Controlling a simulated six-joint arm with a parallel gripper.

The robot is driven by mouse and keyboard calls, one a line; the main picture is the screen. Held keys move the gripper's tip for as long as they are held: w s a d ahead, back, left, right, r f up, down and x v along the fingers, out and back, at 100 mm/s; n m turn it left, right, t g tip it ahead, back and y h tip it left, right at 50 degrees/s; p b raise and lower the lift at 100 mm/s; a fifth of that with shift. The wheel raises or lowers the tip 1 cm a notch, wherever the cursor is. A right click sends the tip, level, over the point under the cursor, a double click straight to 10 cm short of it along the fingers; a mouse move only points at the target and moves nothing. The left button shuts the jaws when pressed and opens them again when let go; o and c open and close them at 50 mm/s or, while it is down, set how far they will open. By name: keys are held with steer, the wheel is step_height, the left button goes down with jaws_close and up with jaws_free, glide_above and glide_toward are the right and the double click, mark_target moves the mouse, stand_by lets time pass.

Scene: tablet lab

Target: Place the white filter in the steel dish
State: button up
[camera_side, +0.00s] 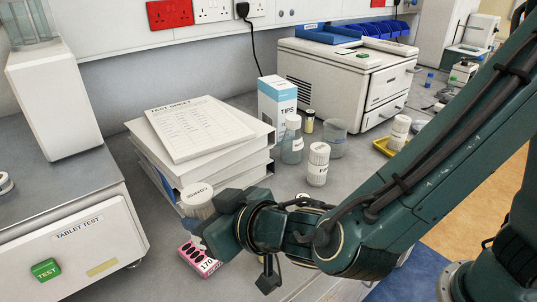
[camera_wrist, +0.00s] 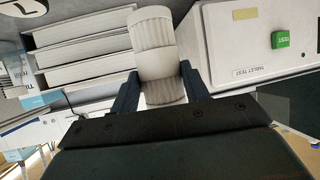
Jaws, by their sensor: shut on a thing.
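My gripper (camera_wrist: 160,88) is shut on a white ribbed jar (camera_wrist: 152,62), which shows between the two dark fingers in the wrist view. In the side view the jar's round white lid (camera_side: 197,197), with lettering on it, shows at the left of my gripper, above the bench. My arm hides most of the jar's lower part there. I cannot make out a separate white filter or a steel dish in either view.
A pink box marked 170 (camera_side: 200,262) lies below my gripper. Stacked binders (camera_side: 205,165) with a test sheet (camera_side: 200,128) stand behind. White bottles (camera_side: 317,165), a glass bottle (camera_side: 292,140) and a beaker (camera_side: 335,138) stand right of them. The tablet tester (camera_side: 80,245) is at left.

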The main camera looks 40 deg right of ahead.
step_height(320, 180, up, 26)
steer(key=w+d+m+h, duration=0.4)
steer(key=w+d, duration=0.8)
steer(key=d, duration=0.4)
steer(key=w+d+m+g+h, duration=0.1)
steer(key=w+d+m+h, duration=0.2)
steer(key=d, duration=1.3)
steer(key=w+d+m+g+h, duration=0.2)
steer(key=d+m+h, duration=0.15)
steer(key=d, duration=1.15)
steer(key=s+d+m+g+h, duration=0.25)
steer(key=s+d, duration=0.45)
steer(key=d, duration=0.6)
steer(key=s+d+m+g+h, duration=0.1)
steer(key=s+d+m+g, duration=0.15)
steer(key=s+d, duration=0.75)
steer(key=s+d+m+g+h, duration=0.1)
steer(key=s+d+m+g, duration=0.3)
steer(key=d, duration=1.1)
step_height(320, 180, down, 27)
steer(key=n+t, duration=0.1)
steer(key=shift+s+f+t, duration=0.2)
steer(key=shift+s+t, duration=0.05)
steer(key=shift+t, duration=0.15)
